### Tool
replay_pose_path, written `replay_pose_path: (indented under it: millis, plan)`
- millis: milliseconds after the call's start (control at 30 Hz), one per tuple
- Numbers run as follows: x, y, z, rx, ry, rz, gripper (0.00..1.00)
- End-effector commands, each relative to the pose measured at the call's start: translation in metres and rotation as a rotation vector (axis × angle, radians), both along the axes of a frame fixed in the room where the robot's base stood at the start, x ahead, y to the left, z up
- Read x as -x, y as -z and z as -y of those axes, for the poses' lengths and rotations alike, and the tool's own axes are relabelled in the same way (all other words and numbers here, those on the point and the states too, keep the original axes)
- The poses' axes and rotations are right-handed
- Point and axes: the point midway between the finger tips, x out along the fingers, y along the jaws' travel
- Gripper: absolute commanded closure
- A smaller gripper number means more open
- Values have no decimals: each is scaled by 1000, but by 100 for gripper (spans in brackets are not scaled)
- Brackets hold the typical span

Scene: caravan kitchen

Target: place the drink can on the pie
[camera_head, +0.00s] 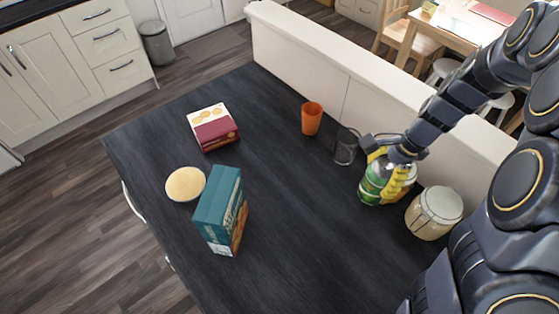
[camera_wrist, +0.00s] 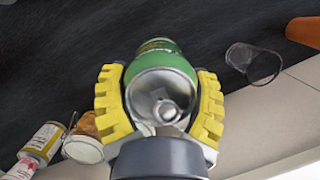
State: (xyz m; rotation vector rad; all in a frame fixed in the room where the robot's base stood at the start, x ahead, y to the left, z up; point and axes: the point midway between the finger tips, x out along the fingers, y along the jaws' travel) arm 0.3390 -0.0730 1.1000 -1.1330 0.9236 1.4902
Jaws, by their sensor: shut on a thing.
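The drink can (camera_head: 370,187) is green and white with a silver top, at the right of the dark table in the head view. My gripper (camera_head: 384,172) is shut on it, with a yellow finger on each side. In the wrist view my gripper (camera_wrist: 159,75) grips the can (camera_wrist: 160,52), and its silver top with the tab faces the camera. I cannot tell whether the can touches the table. The pie (camera_head: 185,184) is a round, pale yellow disc near the table's left edge, well away from my gripper. It is not in the wrist view.
A teal box (camera_head: 217,207) stands close beside the pie, with a red and white box (camera_head: 213,128) behind. An orange cup (camera_head: 311,118) and a clear glass (camera_head: 346,147) stand left of the can, a jar (camera_head: 434,213) right of it. The table's middle is clear.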

Motion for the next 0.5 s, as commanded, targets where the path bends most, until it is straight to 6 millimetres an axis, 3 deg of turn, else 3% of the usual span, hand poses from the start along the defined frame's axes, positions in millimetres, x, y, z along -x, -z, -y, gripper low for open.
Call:
replay_pose_path:
  millis: [33, 200, 333, 500]
  plan:
    - [-20, -2, -20, 2, -17, 5, 68]
    - [-68, -8, -94, 3, -31, 6, 68]
    - [-92, -12, -161, 4, -46, 9, 68]
    - [-100, -18, -254, 4, -70, 4, 68]
